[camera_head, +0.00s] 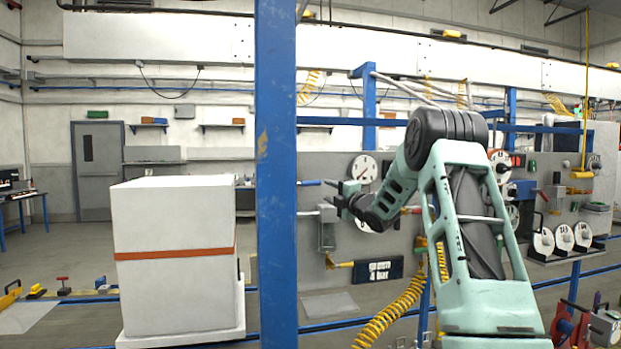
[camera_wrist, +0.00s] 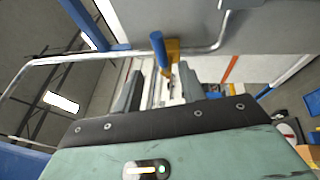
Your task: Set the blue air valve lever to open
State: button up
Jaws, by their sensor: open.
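The blue valve lever (camera_head: 310,183) sticks out level beside the blue post in the head view. In the wrist view the blue lever (camera_wrist: 158,50) stands in front of the finger gap, joined to a brass-yellow valve body (camera_wrist: 173,46) on a grey pipe. My gripper (camera_head: 329,191) is open and empty, just right of the lever in the head view. In the wrist view my gripper (camera_wrist: 161,78) has its two fingers apart, with the lever's end near the gap between them. I cannot tell whether a finger touches the lever.
A blue post (camera_head: 276,180) stands close left of the lever. A grey panel with gauges (camera_head: 363,167) lies behind my arm. A yellow coiled hose (camera_head: 395,312) hangs below. A white box with an orange band (camera_head: 178,283) stands at left.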

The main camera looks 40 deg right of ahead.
aim_at(313, 184)
jog(key=p+x, duration=0.4)
jog(key=x, duration=0.5)
jog(key=shift+w+r+p, duration=0.1)
jog(key=shift+w+p, duration=0.05)
jog(key=shift+p, duration=0.15)
jog(key=shift+w+d, duration=0.15)
jog(key=shift+w, duration=0.35)
grip_shut()
